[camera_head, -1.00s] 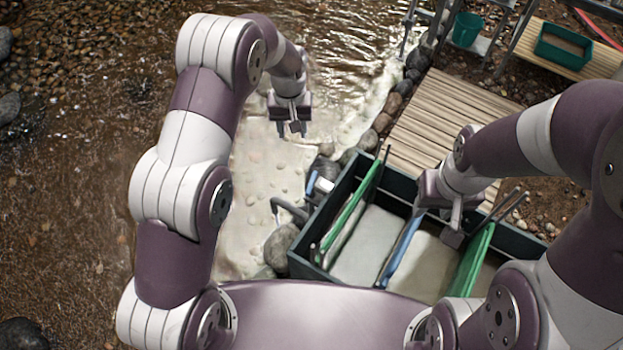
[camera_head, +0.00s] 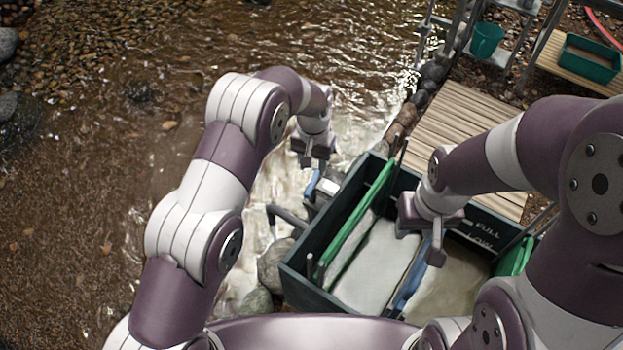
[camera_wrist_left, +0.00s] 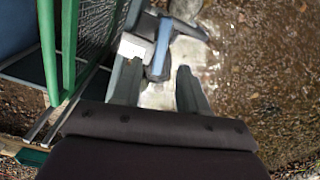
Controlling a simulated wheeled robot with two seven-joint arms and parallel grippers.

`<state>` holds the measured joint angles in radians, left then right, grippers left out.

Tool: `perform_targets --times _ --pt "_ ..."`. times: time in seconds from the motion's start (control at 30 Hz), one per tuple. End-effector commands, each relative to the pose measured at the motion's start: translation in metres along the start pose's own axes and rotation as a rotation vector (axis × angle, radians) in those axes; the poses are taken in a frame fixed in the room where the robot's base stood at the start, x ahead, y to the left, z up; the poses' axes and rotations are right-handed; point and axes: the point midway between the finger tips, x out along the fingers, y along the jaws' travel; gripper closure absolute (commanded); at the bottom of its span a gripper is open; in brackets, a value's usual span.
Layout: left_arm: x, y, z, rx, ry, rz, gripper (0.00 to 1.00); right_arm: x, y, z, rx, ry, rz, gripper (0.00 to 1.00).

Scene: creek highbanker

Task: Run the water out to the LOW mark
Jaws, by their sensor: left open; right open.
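A dark green box (camera_head: 302,285) holds pale, cloudy water (camera_head: 448,285). FULL and LOW marks (camera_head: 485,232) are lettered on its inner far wall; the exact water level against LOW is hard to tell. A blue lever (camera_head: 311,183) sits by a pale fitting (camera_head: 328,187) outside the box's far left corner. My left gripper (camera_head: 315,163) is open and empty just above the lever. The left wrist view shows the blue lever (camera_wrist_left: 162,45) ahead of my left fingertips (camera_wrist_left: 157,85), with a white block beside it. My right gripper (camera_head: 435,250) is open over the box, by a blue bar (camera_head: 412,282).
A green-framed screen (camera_head: 360,215) stands in the box's left part; another green piece (camera_head: 515,258) is at right. Rocks (camera_head: 275,262) line the left side. A plank platform (camera_head: 470,130), green bucket (camera_head: 487,40) and green tray (camera_head: 590,58) lie beyond. Creek water is open at left.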

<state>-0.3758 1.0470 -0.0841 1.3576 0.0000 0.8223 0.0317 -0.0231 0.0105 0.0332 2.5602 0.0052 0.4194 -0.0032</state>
Motion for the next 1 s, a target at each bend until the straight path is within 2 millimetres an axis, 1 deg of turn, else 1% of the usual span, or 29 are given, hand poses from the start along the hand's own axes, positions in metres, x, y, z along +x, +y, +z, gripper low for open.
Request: perform_targets --times 0.03,0.1,0.23,0.3,0.4,0.6,0.63,0.67,0.7,0.73,0.77,0.9,0.97,1.0 --pt "0.015 0.000 0.001 -0.001 -0.003 0.000 0.57 0.003 0.000 0.000 0.000 0.000 0.000 0.57" --pt "0.031 0.000 0.001 -0.001 -0.002 0.000 0.57 0.004 0.000 0.001 0.000 0.000 0.000 0.57" --pt "0.052 0.000 0.000 -0.001 0.000 0.000 0.57 0.006 0.000 0.001 0.000 0.000 0.000 0.57" --pt "0.058 0.000 0.000 -0.001 0.000 0.000 0.57 0.006 0.000 0.001 0.000 0.000 0.000 0.57" --pt "0.062 0.000 0.000 -0.002 0.002 0.000 0.57 0.006 0.000 0.001 0.000 0.000 0.000 0.57" --pt "0.062 0.000 0.000 -0.002 0.002 0.000 0.57 0.006 0.000 0.001 0.000 0.000 0.000 0.57" --pt "0.062 0.000 0.000 -0.002 0.002 0.000 0.61 0.006 0.000 0.001 0.000 0.000 0.000 0.57" --pt "0.062 0.000 0.000 -0.002 0.002 0.000 0.70 0.006 0.000 0.001 0.000 0.000 0.000 0.57" --pt "0.062 0.000 0.000 -0.002 0.002 0.000 0.83 0.006 0.000 0.001 0.000 0.000 0.000 0.57" --pt "0.062 0.000 0.000 -0.002 0.002 0.000 0.93 0.006 0.000 0.001 0.000 0.000 0.000 0.57" --pt "0.062 0.000 0.000 -0.002 0.001 0.000 1.00 0.006 0.000 0.001 0.000 0.000 0.000 0.57" --pt "0.062 0.000 0.000 0.004 0.001 0.000 1.00 0.006 0.000 0.001 0.000 0.000 0.000 0.57" --pt "0.061 0.000 0.000 0.046 0.001 0.000 1.00 0.003 0.000 0.000 0.000 0.000 0.000 0.57" --pt "0.061 0.000 0.000 0.096 0.000 0.000 1.00 0.001 0.000 0.000 0.000 0.000 0.000 0.57"
